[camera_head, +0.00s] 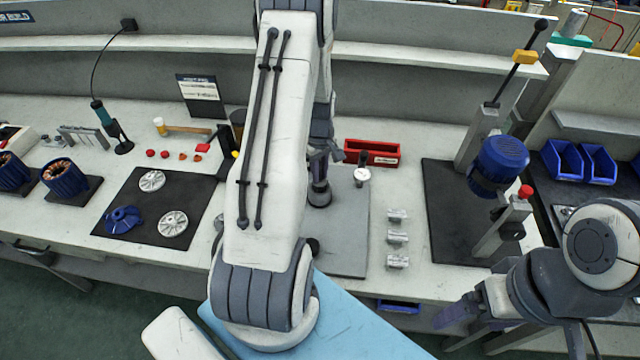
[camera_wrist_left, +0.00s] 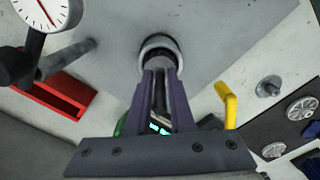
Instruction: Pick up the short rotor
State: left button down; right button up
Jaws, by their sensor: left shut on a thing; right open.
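My left gripper (camera_head: 322,168) reaches down over the grey plate (camera_head: 346,235), partly hidden by my left arm. It is shut on a dark, short, round part with a metallic rim, which looks like the short rotor (camera_head: 319,194). In the left wrist view the purple fingers of my left gripper (camera_wrist_left: 160,82) close around its upper end, and its round rim (camera_wrist_left: 158,46) shows against the plate. I cannot tell whether the rotor touches the plate. My right gripper (camera_head: 458,314) is open and empty at the lower right, by the bench's front edge.
A dial gauge (camera_head: 362,174) stands close right of the rotor, with a red tray (camera_head: 372,152) behind. Several metal blocks (camera_head: 397,238) lie right of the plate. A blue motor (camera_head: 503,160) is on a stand farther right. A black mat (camera_head: 130,190) holds metal discs at left.

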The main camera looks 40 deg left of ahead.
pick_arm(q)
jog(key=shift+r, duration=0.1)
dwell(0.6)
notch_tip(320, 180, up, 9)
jog(key=shift+f+b, duration=0.15)
jog(key=shift+b, duration=0.85)
jog(key=shift+r, duration=0.65)
